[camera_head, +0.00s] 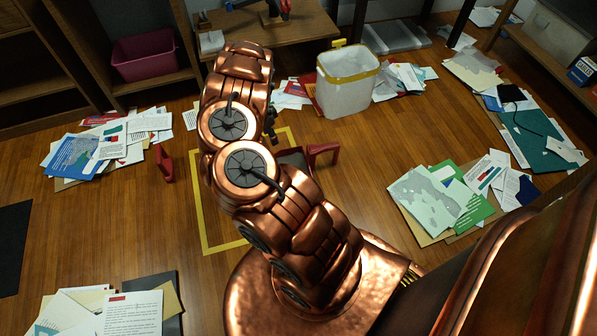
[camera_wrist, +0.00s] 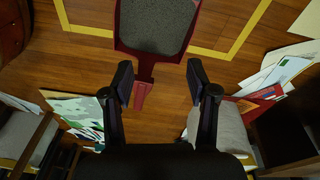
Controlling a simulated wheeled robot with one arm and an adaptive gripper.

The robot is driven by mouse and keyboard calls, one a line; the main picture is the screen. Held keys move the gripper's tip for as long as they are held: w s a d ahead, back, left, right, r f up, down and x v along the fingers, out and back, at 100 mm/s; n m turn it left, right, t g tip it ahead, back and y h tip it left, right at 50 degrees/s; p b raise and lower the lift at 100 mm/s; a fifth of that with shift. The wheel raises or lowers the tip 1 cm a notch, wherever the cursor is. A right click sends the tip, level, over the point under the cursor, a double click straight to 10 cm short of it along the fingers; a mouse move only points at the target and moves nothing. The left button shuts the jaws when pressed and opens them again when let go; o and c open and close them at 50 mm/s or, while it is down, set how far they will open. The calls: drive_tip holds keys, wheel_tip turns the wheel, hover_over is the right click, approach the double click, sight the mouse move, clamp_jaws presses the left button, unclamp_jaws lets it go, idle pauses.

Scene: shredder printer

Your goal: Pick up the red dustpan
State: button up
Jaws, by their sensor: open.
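The red dustpan (camera_head: 322,150) lies on the wooden floor near the yellow taped outline, partly hidden behind my copper arm in the head view. In the wrist view the dustpan (camera_wrist: 144,74) shows its grey pan at the top and its red handle pointing down the picture. My gripper (camera_wrist: 160,82) is open, with its two black fingers spread on either side of the handle's line. The handle appears nearer the left finger. I cannot tell the height between the fingertips and the handle. In the head view my arm mostly hides the gripper.
A white bin (camera_head: 346,90) with a yellow rim stands behind the dustpan. A small red object (camera_head: 165,163) is on the floor at left. Paper piles (camera_head: 436,203) lie around. A magenta bin (camera_head: 145,55) sits on a shelf. Bare floor lies right of the dustpan.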

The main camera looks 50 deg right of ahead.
sight(316, 148)
drive_tip(key=s+d+f+m+b, duration=0.1)
drive_tip(key=s+d+f, duration=0.1)
drive_tip(key=s+d, duration=0.1)
drive_tip(key=s+d+f+m+g+h+b, duration=0.1)
drive_tip(key=s+d+f, duration=0.2)
drive_tip(key=d, duration=0.2)
drive_tip(key=s+d+f+m+h+b, duration=0.1)
drive_tip(key=s+d+f, duration=0.2)
drive_tip(key=s+d, duration=0.1)
drive_tip(key=shift+d, duration=0.25)
drive_tip(key=shift+s+b+x, duration=0.2)
drive_tip(key=shift+b+x, duration=0.9)
drive_tip(key=shift+x, duration=0.75)
drive_tip(key=shift+s+b+x, duration=0.25)
drive_tip(key=shift+b+x, duration=0.8)
drive_tip(key=shift+x, duration=0.8)
drive_tip(key=shift+a+g, duration=0.1)
drive_tip(key=shift+g, duration=0.2)
clamp_jaws()
